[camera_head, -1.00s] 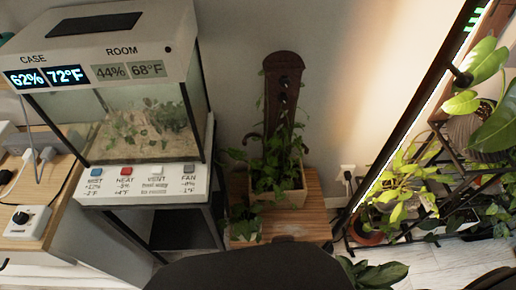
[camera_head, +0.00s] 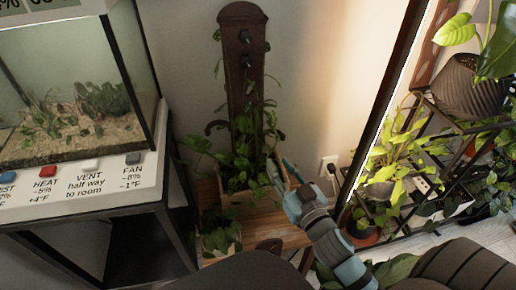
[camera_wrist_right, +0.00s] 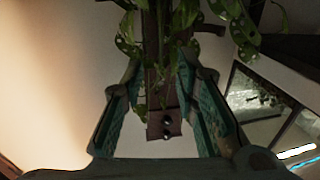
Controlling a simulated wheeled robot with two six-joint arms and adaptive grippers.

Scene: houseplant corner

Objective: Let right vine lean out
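A dark wooden post (camera_head: 240,75) with two dark knobs (camera_head: 245,37) on its face rises from a planter box (camera_head: 262,197) on a small wooden stand. Leafy vines climb the post; vine stems on its right side (camera_head: 270,118) hang close to it. My right gripper (camera_head: 279,175) is at the planter's right front, by the lower leaves. In the right wrist view my right gripper (camera_wrist_right: 158,80) has its fingers apart, with the post (camera_wrist_right: 160,120) and hanging leaves (camera_wrist_right: 184,18) seen beyond and between them. I see no stem clearly pinched. My left gripper is out of view.
A glass terrarium (camera_head: 75,80) on a black frame stands at the left, with labelled buttons (camera_head: 90,165) on its front. A wall outlet (camera_head: 329,166) and a plant rack (camera_head: 425,105) with a bright light strip are at the right. A small potted plant (camera_head: 222,238) sits before the planter.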

